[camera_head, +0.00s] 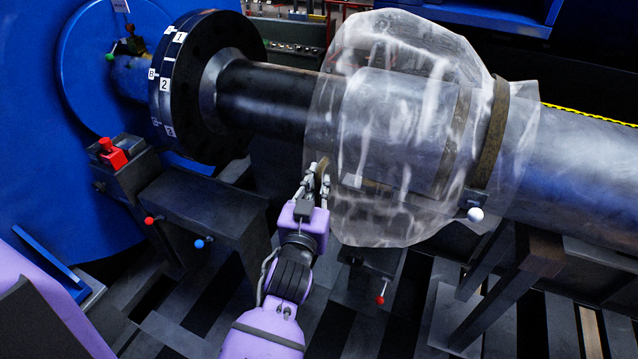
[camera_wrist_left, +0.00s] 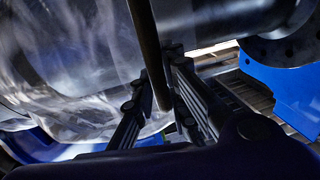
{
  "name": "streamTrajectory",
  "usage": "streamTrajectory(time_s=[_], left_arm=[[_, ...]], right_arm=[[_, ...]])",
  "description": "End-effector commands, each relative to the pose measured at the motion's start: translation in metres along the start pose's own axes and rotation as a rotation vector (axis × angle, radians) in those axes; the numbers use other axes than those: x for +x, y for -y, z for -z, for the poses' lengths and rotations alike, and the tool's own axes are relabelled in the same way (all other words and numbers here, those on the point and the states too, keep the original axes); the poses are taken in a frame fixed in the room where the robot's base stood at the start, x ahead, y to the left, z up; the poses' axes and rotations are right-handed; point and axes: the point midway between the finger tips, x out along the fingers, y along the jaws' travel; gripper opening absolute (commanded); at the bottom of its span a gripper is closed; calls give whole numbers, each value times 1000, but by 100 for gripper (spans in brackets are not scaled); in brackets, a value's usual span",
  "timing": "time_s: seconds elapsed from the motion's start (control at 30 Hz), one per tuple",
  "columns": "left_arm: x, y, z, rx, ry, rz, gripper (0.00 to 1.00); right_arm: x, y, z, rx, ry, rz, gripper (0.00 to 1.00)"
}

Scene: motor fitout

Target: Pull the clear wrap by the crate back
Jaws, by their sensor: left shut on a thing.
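The clear wrap (camera_head: 390,130) is a crumpled, see-through sheet around the grey shaft (camera_head: 575,165), bulging above it and hanging below. Two brown straps circle the shaft there; the right one (camera_head: 492,130) shows best. My left gripper (camera_head: 318,180) is at the wrap's left edge, below the shaft, shut on a brown edge strip of the wrap. In the left wrist view the dark strip (camera_wrist_left: 148,45) runs down between the fingers (camera_wrist_left: 165,95), with the hazy wrap (camera_wrist_left: 70,70) to its left. My right gripper is out of view. I cannot make out a crate.
A black numbered flange (camera_head: 180,85) and a blue disc (camera_head: 85,60) stand at the left. Dark supports with red (camera_head: 112,152), blue and white knobs stand beneath the shaft, close to my arm. A slatted floor (camera_head: 560,325) lies below.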

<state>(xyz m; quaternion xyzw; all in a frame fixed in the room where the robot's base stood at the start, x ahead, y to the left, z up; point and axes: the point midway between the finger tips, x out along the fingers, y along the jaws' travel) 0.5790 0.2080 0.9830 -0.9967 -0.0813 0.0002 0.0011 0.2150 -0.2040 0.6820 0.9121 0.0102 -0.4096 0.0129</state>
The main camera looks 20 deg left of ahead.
Motion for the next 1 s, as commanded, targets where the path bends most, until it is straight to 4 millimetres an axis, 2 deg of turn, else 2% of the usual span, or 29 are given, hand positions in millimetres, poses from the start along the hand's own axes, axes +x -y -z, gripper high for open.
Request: streamTrajectory(time_s=[0.3,0.33,0.47,0.5,0.83,1.0], left_arm=[[0,-1,0,0,-1,-1,0],[0,-1,0,0,-1,-1,14],[0,0,0,0,-1,-1,31],[0,0,0,0,-1,-1,33],[0,0,4,0,-2,-1,33],[0,0,28,1,-6,-2,33]], right_arm=[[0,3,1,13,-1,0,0],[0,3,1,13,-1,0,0],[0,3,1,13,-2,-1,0],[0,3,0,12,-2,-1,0],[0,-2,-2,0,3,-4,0],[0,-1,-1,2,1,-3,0]])
